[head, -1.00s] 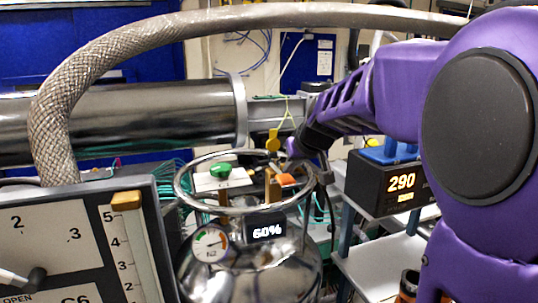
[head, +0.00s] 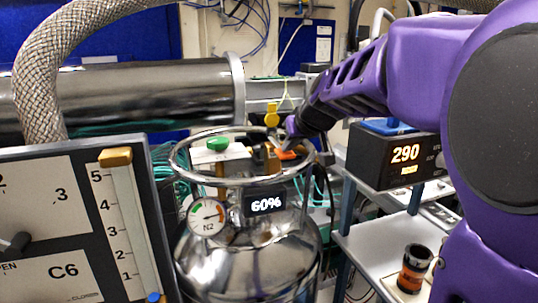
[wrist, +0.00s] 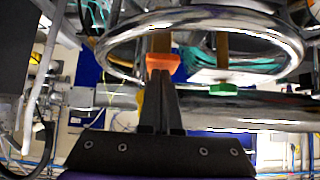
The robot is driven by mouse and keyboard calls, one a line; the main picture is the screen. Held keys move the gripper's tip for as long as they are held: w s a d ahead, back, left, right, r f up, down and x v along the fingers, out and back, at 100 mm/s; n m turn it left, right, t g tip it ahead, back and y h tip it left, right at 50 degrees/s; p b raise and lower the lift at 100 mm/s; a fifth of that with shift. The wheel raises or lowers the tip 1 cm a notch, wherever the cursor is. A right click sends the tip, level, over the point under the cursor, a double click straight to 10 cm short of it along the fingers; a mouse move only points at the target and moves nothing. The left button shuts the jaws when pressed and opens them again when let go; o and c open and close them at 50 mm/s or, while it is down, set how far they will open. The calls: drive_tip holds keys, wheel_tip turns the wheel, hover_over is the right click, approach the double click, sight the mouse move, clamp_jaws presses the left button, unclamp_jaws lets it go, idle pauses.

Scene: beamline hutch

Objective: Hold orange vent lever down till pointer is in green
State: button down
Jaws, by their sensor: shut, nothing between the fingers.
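The steel dewar (head: 245,255) stands at centre with a ring rail (head: 176,165) around its top. Inside the ring are the orange vent lever (head: 286,155) and a green knob (head: 217,144). The N2 gauge (head: 207,217) on its front has coloured zones, green at left and red at right; its pointer is too small to read surely. A display (head: 265,204) reads 60%. My gripper (head: 289,142) is shut and empty, its tips at the orange lever. In the wrist view, the closed fingertips (wrist: 161,78) meet the lever (wrist: 163,62); whether they press it I cannot tell.
A panel with a scale (head: 120,215) stands close at front left. A black box reading 290 (head: 395,155) and a dark jar with an orange band (head: 414,268) sit on the right. A yellow tag (head: 271,115) hangs behind the ring. A braided hose (head: 40,80) arches at left.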

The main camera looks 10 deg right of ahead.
drive_tip(key=shift+s+f+b, duration=0.15)
drive_tip(key=shift+f+b, duration=0.7)
drive_tip(key=shift+b, duration=0.2)
drive_tip(key=shift+r+p, duration=0.3)
drive_tip(key=shift+p, duration=0.05)
drive_tip(key=shift+r, duration=0.1)
idle(2.0)
drive_tip(key=shift+r+p, duration=0.45)
drive_tip(key=shift+r, duration=0.3)
